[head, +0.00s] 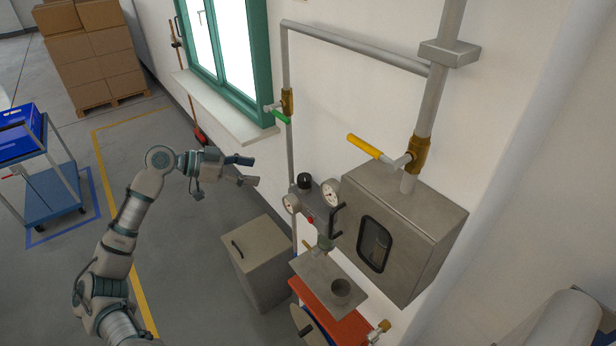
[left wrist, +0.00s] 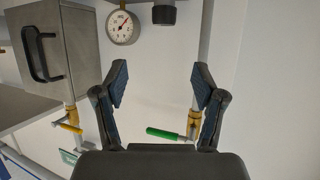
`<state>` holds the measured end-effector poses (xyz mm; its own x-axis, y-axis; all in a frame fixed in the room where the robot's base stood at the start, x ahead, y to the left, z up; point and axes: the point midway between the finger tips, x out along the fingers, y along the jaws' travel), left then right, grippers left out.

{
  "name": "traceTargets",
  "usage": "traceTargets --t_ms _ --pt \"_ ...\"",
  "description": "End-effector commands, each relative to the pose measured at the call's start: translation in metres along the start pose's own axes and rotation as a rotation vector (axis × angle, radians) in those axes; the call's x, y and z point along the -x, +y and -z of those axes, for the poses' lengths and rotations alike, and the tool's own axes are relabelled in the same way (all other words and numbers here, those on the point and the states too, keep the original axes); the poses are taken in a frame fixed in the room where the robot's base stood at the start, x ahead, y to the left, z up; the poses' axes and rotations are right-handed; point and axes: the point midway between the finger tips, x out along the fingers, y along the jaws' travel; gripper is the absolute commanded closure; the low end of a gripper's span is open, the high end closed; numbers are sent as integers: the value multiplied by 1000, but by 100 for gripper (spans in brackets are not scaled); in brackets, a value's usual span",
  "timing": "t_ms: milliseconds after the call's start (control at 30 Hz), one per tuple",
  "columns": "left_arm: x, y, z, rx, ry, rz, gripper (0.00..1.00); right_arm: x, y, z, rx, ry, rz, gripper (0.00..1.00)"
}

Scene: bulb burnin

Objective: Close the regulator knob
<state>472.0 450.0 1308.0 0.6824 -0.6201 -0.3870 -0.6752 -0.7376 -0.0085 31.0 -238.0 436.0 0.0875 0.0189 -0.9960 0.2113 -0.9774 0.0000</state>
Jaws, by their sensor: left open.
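The regulator knob (head: 304,181) is a black cap on top of a small grey regulator body on the wall pipe, with two round white gauges beside it. In the left wrist view the knob (left wrist: 163,14) shows at the top edge, partly cut off. That view appears upside down. My left gripper (head: 248,170) is open and empty, left of the knob in the head view and apart from it. In the left wrist view its two fingers (left wrist: 160,76) are spread, and the knob lies beyond the gap between them. My right gripper is not in view.
A green-handled valve (head: 281,117) is on the pipe above the regulator. A yellow-lever valve (head: 370,149) and a steel wall box (head: 420,222) stand to the right. Below are a grey cabinet (head: 262,262) and a red-sided stand (head: 325,305).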

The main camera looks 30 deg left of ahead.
Motion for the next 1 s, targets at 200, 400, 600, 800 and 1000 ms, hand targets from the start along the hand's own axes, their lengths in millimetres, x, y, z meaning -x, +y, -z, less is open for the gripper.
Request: traceTargets --t_ms 200,400,600,800,1000 --pt "-29 -3 1 5 2 -3 30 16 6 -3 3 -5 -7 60" --pt "-76 -1 5 5 5 -2 30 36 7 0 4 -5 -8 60" --pt "-126 3 7 3 2 0 30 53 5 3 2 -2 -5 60" --pt "-160 4 5 3 0 2 30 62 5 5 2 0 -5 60" --pt "-170 -1 -1 6 1 2 30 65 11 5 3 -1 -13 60"
